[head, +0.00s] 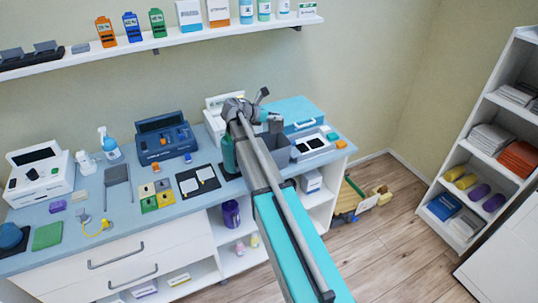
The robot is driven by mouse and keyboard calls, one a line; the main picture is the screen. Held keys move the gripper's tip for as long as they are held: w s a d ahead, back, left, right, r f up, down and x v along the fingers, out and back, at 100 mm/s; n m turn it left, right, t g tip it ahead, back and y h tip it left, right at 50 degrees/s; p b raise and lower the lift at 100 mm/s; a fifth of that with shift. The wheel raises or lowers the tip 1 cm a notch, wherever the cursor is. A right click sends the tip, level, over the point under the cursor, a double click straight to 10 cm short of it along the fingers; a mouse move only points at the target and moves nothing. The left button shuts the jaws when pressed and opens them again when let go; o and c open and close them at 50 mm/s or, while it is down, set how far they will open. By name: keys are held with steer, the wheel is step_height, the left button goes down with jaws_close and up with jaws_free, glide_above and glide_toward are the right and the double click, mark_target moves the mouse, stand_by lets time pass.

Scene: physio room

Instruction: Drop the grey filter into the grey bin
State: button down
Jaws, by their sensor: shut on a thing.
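My gripper (273,119) is at the end of my arm, over the right part of the blue counter (94,181). It is shut on a small grey thing that fits the grey filter, mostly hidden by the gripper and wrist. The grey bin (283,157) stands on the counter just below the gripper, partly hidden behind my arm. The gripper is above the bin's opening area; I cannot tell the exact height.
A wall shelf (185,38) hangs above.

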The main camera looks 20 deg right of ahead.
mark_target(276, 132)
steer(key=shift+f, duration=0.15)
step_height(276, 132, down, 6)
steer(key=b, duration=0.6)
stand_by(0.5)
steer(key=c, duration=0.6)
jaws_free()
